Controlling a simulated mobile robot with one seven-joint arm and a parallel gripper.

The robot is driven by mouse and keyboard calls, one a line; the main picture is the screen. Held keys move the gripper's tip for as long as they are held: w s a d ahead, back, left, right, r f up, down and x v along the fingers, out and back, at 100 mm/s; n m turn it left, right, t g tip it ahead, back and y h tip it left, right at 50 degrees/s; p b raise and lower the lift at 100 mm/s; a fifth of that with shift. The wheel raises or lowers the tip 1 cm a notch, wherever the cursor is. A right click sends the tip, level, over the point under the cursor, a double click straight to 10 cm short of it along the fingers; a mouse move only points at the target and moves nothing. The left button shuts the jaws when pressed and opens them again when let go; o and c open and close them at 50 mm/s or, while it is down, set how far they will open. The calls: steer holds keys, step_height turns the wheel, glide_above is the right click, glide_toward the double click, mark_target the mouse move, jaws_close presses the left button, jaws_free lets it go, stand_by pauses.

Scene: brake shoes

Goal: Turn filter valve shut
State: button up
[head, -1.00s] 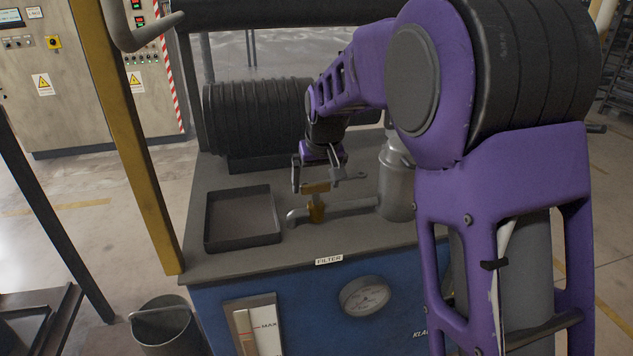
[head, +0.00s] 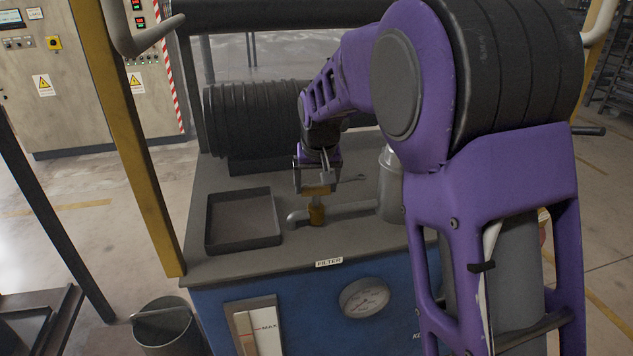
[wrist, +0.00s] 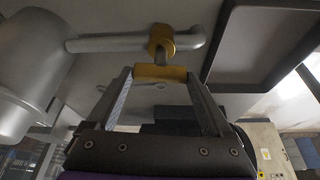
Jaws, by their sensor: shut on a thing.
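The filter valve is a brass body (head: 317,214) on a grey pipe (head: 350,209), with a yellow handle (head: 318,190) above it. My gripper (head: 315,188) is over the valve, shut on the yellow handle. In the wrist view the handle (wrist: 160,73) spans between the two fingertips, and the brass valve body (wrist: 161,40) sits on the pipe beyond it. A FILTER label (head: 329,262) is on the bench's front edge below the valve. The fingers partly hide the handle in the head view.
A dark empty tray (head: 243,240) lies left of the valve. A grey metal canister (head: 390,180) stands to the right at the pipe's end. A black ribbed cylinder (head: 250,120) lies behind.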

steer(key=m, duration=0.2)
steer(key=m+h+p, duration=0.1)
steer(key=m, duration=0.1)
steer(key=shift+a+r+h+p, duration=0.1)
steer(key=shift+a+h+p, duration=0.05)
steer(key=shift+h+p, duration=0.15)
steer(key=m+h, duration=0.1)
steer(key=m, duration=0.1)
steer(key=m+p, duration=0.1)
steer(key=m, duration=0.2)
steer(key=shift+w+a+g+h+p, duration=0.1)
steer(key=shift+a+g+h+p, duration=0.05)
steer(key=shift+g+h+p, duration=0.2)
steer(key=m+g+h+p, duration=0.1)
steer(key=m+p, duration=0.1)
steer(key=m, duration=0.2)
steer(key=shift+w, duration=0.1)
steer(key=shift+m+g+h+p, duration=0.35)
steer(key=shift+m+g+p, duration=0.45)
steer(key=shift+m, duration=0.9)
steer(key=o, duration=1.1)
steer(key=shift+o, duration=0.2)
steer(key=p+v, duration=0.2)
steer(key=v, duration=1.5)
